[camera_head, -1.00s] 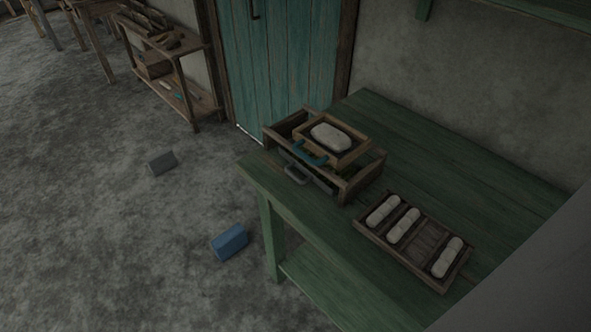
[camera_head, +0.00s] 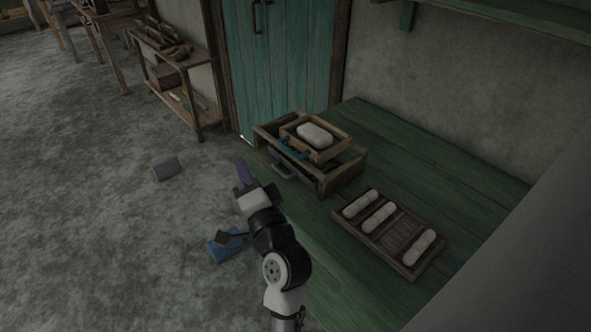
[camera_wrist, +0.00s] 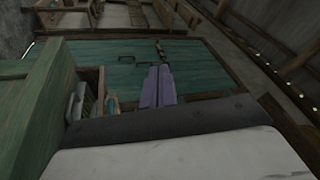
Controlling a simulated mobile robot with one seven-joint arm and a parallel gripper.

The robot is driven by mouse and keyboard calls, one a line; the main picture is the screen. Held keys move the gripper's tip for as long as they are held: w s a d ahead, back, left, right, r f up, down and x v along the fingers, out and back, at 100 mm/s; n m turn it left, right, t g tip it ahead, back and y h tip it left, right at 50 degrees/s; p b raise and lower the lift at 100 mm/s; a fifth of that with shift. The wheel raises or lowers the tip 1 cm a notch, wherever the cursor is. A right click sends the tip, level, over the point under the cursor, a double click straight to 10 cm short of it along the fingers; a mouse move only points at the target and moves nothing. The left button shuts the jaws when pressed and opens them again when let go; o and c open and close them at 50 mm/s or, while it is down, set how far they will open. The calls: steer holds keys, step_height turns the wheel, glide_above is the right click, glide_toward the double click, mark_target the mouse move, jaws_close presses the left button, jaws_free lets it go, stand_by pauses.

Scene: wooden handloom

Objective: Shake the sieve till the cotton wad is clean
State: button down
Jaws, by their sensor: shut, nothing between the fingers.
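The sieve (camera_head: 333,152) is a small square wooden frame with a teal handle (camera_head: 290,150) on its near left side. It sits on top of a larger open wooden box (camera_head: 346,173) on the green table. The pale cotton wad (camera_head: 314,134) lies in the sieve; I cannot tell how much dirt is on it. My gripper (camera_head: 240,162), with purple fingers, is shut and empty, left of the box and apart from the handle. The shut fingers also show in the wrist view (camera_wrist: 160,72), with a teal piece, likely the handle (camera_wrist: 115,104), at their left.
A compartmented wooden tray (camera_head: 404,236) with three pale cotton rolls lies nearer on the green table (camera_head: 440,160). A grey handle (camera_head: 285,172) sticks out of the box. A grey block (camera_head: 166,169) and a blue block (camera_head: 226,247) lie on the floor. A teal door (camera_head: 285,60) stands behind.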

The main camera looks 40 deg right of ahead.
mark_target(302, 158)
steer(key=s+d+f+m+g+h, duration=0.1)
steer(key=s+d+f+m, duration=0.1)
steer(key=s+d+f, duration=0.1)
steer(key=s+d+f+m+g+h, duration=0.1)
steer(key=s+d+f+m, duration=0.1)
steer(key=s+d, duration=0.2)
steer(key=s+d+f+m+g+h, duration=0.1)
steer(key=s+d+f+m, duration=0.1)
steer(key=s+d+f, duration=0.1)
steer(key=shift+s+d+f+g+h, duration=0.15)
steer(key=shift+s+d, duration=0.1)
steer(key=shift+s, duration=0.35)
steer(key=shift+s+d+f+g+h, duration=0.15)
steer(key=shift+s+d, duration=0.1)
steer(key=shift+s, duration=0.35)
steer(key=p+x, duration=0.4)
steer(key=x, duration=0.8)
steer(key=shift+w+d+r, duration=0.1)
steer(key=shift+w, duration=0.3)
steer(key=shift+w+d, duration=0.15)
steer(key=shift+w, duration=0.25)
steer(key=w+p, duration=0.1)
steer(key=w, duration=0.5)
steer(key=shift+a, duration=0.25)
